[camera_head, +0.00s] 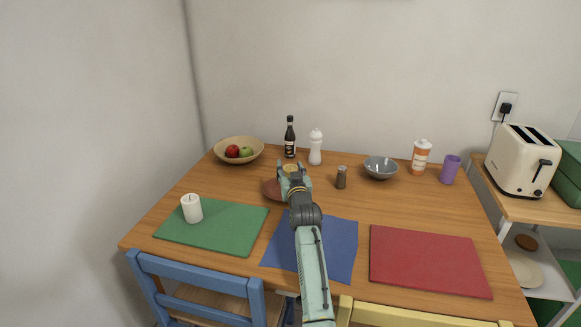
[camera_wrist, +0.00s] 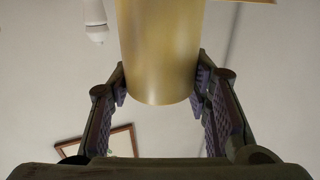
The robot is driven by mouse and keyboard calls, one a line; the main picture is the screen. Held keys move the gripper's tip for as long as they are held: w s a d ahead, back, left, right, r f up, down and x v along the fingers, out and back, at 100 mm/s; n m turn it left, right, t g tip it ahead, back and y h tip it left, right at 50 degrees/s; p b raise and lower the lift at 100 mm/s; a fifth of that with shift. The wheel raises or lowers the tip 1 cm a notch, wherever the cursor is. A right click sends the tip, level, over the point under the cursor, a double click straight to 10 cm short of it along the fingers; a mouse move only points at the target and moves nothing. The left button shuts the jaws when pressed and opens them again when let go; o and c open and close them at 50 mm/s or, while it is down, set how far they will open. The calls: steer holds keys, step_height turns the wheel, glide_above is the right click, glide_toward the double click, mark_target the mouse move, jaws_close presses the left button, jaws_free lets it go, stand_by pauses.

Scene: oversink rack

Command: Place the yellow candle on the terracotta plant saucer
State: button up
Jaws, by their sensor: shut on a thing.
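The yellow candle (camera_wrist: 160,50) is held between the two fingers of my gripper (camera_wrist: 160,85) in the wrist view. In the head view the candle's top (camera_head: 291,167) shows at the end of my gripper (camera_head: 292,174), toward the back of the table. The terracotta plant saucer (camera_head: 271,189) lies on the table, with its left part visible and the rest hidden behind my gripper. The candle is over or just behind the saucer. I cannot tell whether its base touches anything.
A dark sauce bottle (camera_head: 290,140), white bottle (camera_head: 315,150) and brown shaker (camera_head: 341,178) stand close by. A fruit bowl (camera_head: 222,150) is back left, a grey bowl (camera_head: 380,170) to the right.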

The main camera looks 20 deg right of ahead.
steer(key=shift+f+b, duration=0.35)
steer(key=shift+b, duration=0.15)
steer(key=shift+f+b, duration=0.25)
steer(key=shift+b, duration=0.05)
steer(key=o, duration=1.3)
steer(key=shift+r+p, duration=0.25)
steer(key=shift+p, duration=0.1)
steer(key=v, duration=0.4)
steer(key=b+v, duration=0.1)
steer(key=v, duration=0.3)
steer(key=b+v, duration=0.1)
steer(key=v, duration=0.3)
steer(key=shift+s+r, duration=0.1)
steer(key=shift+r, duration=0.3)
